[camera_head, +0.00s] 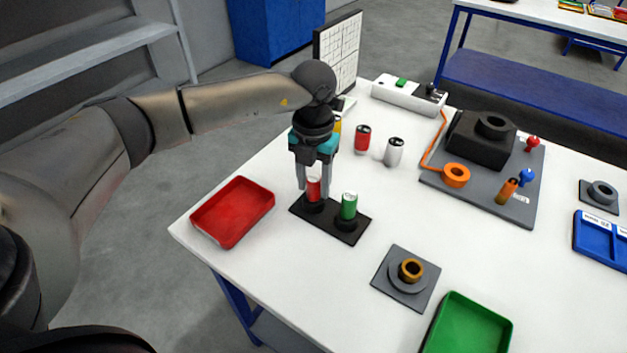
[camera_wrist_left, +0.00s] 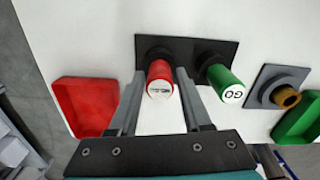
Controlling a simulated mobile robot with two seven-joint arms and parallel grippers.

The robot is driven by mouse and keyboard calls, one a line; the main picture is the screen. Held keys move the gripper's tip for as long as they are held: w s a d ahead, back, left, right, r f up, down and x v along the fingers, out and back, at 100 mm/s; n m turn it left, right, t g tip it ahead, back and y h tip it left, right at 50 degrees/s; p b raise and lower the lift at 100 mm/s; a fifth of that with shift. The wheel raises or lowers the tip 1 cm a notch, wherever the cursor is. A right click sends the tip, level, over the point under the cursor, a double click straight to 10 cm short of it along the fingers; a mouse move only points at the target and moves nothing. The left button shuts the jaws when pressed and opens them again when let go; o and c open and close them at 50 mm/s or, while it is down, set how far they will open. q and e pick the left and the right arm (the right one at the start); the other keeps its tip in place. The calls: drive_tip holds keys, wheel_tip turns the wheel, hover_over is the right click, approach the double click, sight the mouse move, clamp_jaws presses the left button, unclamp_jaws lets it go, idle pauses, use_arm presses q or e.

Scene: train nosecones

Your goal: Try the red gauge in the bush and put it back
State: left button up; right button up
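The red gauge (camera_head: 313,188) stands upright in the left seat of a black holder (camera_head: 330,221). It also shows in the left wrist view (camera_wrist_left: 160,80), with a white end face. The green gauge (camera_head: 349,205), marked GO in the left wrist view (camera_wrist_left: 225,85), stands in the other seat. My left gripper (camera_head: 314,193) points down over the holder. Its fingers stand on either side of the red gauge, with narrow gaps visible, so it looks open. The bronze-coloured bush (camera_head: 411,268) sits in a round grey mount on a square plate (camera_head: 388,284). My right gripper is not in view.
A red tray (camera_head: 233,212) lies left of the holder, and a green tray (camera_head: 470,325) lies at the front right. Red (camera_head: 362,139) and white (camera_head: 395,151) cans stand behind. A grey board (camera_head: 480,190) with a black block and coloured knobs is at the right.

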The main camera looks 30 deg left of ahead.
use_arm(q)
drive_tip(key=o, duration=0.3)
wheel_tip(320, 180, up, 15)
drive_tip(key=p, duration=0.1)
drive_tip(key=shift+r+p, duration=0.15)
drive_tip(key=shift+p, duration=0.2)
drive_tip(key=shift+s, duration=0.15)
idle(0.4)
